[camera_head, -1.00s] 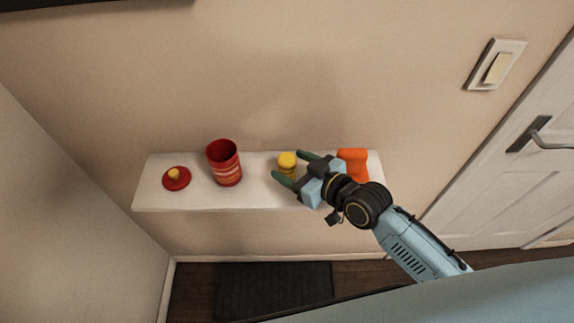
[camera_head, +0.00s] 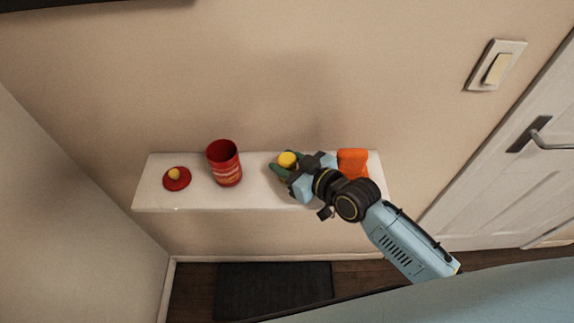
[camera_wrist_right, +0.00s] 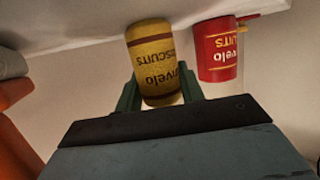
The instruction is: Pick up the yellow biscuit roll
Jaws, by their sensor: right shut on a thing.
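The yellow biscuit roll (camera_head: 287,159) stands on the white shelf, and in the head view mainly its yellow top shows. In the right wrist view the roll (camera_wrist_right: 153,55) is yellow with dark red bands and lettering, between the two green fingers. My right gripper (camera_head: 284,166) is shut on the roll, with its fingers on either side of it. It also shows in the right wrist view (camera_wrist_right: 160,98). The lower part of the roll is hidden by the gripper in the head view. My left gripper is not in view.
The white shelf (camera_head: 200,198) also holds a red open container (camera_head: 225,165), a red lid with a yellow knob (camera_head: 177,179) at the left, and an orange object (camera_head: 353,163) right of my gripper. The wall is close behind. Shelf space is free between container and roll.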

